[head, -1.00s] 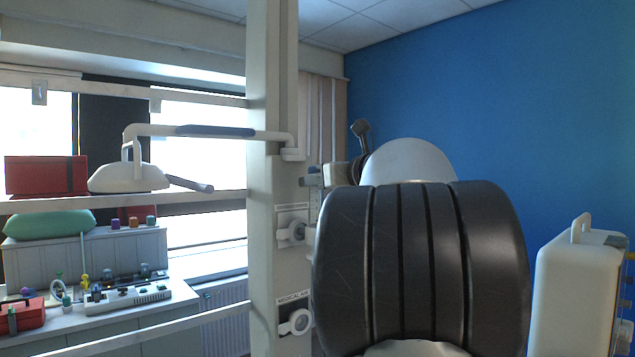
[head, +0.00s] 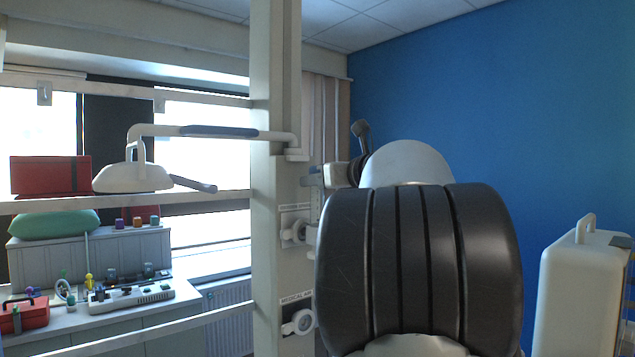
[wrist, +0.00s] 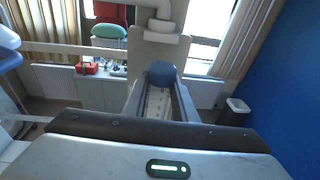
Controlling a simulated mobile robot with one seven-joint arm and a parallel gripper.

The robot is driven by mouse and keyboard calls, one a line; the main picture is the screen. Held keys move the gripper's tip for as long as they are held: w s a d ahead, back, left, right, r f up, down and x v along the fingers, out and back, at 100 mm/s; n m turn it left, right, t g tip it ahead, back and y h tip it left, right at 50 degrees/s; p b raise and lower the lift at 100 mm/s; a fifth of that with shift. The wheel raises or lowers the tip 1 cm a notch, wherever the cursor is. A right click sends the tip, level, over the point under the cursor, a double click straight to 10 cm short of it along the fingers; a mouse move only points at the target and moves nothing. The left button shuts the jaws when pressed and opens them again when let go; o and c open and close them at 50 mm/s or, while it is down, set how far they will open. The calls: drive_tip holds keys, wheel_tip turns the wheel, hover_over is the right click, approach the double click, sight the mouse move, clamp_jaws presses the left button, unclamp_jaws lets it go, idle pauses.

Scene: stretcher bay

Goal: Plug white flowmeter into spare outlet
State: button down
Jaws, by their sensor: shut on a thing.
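My gripper (wrist: 160,92) is shut on the white flowmeter (wrist: 157,104) in the wrist view. The flowmeter has a pale marked body between the two fingers and a round blue end (wrist: 162,71) beyond them. In the head view, a sliver of the pale marked body (head: 315,206) shows left of my dark arm, which hides most of the gripper. On the pale column, an upper outlet (head: 297,232) and a lower outlet (head: 302,322) labelled medical air show beside the arm. The flowmeter appears close to the upper outlet; I cannot tell whether they touch.
Rails cross left of the column (head: 275,120), carrying a white lamp-like unit (head: 133,178) and a red box (head: 50,175). A counter behind holds a red toolbox (head: 25,317) and small items. A pale case (head: 578,300) stands at right. A bin (wrist: 234,110) stands by the blue wall.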

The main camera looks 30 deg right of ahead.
drive_tip(key=shift+w+a+r, duration=0.1)
drive_tip(key=shift+w, duration=0.65)
idle(0.6)
drive_tip(key=c, duration=0.9)
unclamp_jaws()
drive_tip(key=s, duration=0.2)
drive_tip(key=s+r, duration=0.1)
drive_tip(key=s, duration=0.2)
drive_tip(key=s+r, duration=0.1)
drive_tip(key=s, duration=0.1)
drive_tip(key=shift+s, duration=0.25)
idle(0.6)
drive_tip(key=shift+w+f, duration=0.1)
drive_tip(key=shift+f, duration=0.05)
